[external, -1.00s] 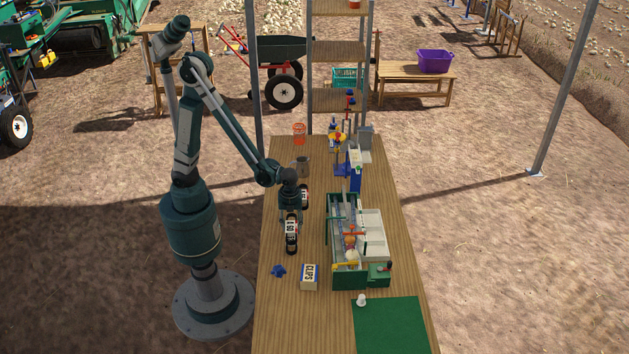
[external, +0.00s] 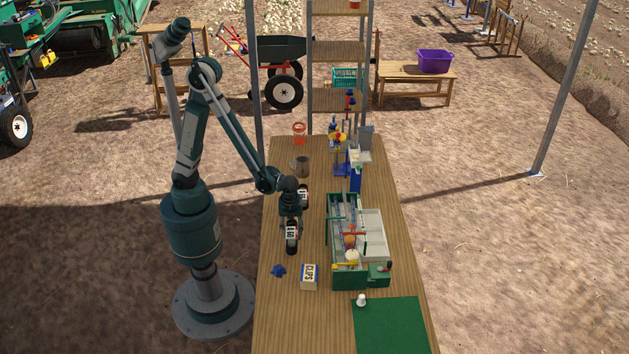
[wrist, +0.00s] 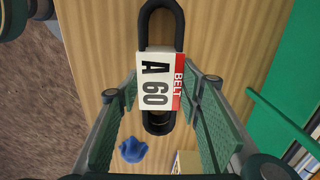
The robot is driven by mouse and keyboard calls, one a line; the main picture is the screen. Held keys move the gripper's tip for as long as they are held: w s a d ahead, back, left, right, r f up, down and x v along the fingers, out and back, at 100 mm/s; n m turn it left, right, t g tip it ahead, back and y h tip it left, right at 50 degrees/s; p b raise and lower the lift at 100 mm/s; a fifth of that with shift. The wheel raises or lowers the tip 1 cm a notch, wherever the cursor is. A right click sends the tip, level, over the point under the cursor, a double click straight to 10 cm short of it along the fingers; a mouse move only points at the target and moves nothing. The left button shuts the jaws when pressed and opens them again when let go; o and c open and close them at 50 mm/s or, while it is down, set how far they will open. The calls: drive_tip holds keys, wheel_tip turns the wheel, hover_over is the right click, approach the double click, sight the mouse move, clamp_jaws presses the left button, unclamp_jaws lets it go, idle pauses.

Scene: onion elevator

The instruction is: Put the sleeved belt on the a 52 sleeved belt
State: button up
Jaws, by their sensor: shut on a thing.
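A black belt in a white and red sleeve marked A 60 (wrist: 157,82) lies between the two green finger pads of my gripper (wrist: 160,100) in the wrist view. My gripper (external: 291,218) is shut on this sleeve. In the external view the A 60 belt (external: 292,240) hangs at or just above the left side of the table; I cannot tell if it touches. Another sleeved black belt (external: 304,195) lies just behind it, partly hidden by my gripper. Its label is too small to read.
A blue object (external: 279,271) and a CLIPS box (external: 309,277) lie in front. A green and white tray (external: 332,270) with parts stands to the right. A green mat (external: 392,327) covers the front right.

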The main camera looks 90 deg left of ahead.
sight(292, 232)
drive_tip(key=o, duration=1)
drive_tip(key=shift+c, duration=0.2)
drive_tip(key=shift+r+p, duration=0.2)
drive_tip(key=shift+p, duration=0.1)
wheel_tip(292, 232, up, 12)
drive_tip(key=p, duration=0.1)
drive_tip(key=shift+p, duration=0.4)
drive_tip(key=s+a+r+n+t, duration=0.3)
drive_tip(key=s+a+r+n, duration=0.2)
drive_tip(key=a+r+n, duration=0.3)
drive_tip(key=s+a+r+n+t, duration=0.4)
drive_tip(key=s+a+r+n, duration=0.2)
drive_tip(key=a+r+n, duration=0.2)
drive_tip(key=shift+a+r+n, duration=0.2)
drive_tip(key=shift+r+n, duration=0.8)
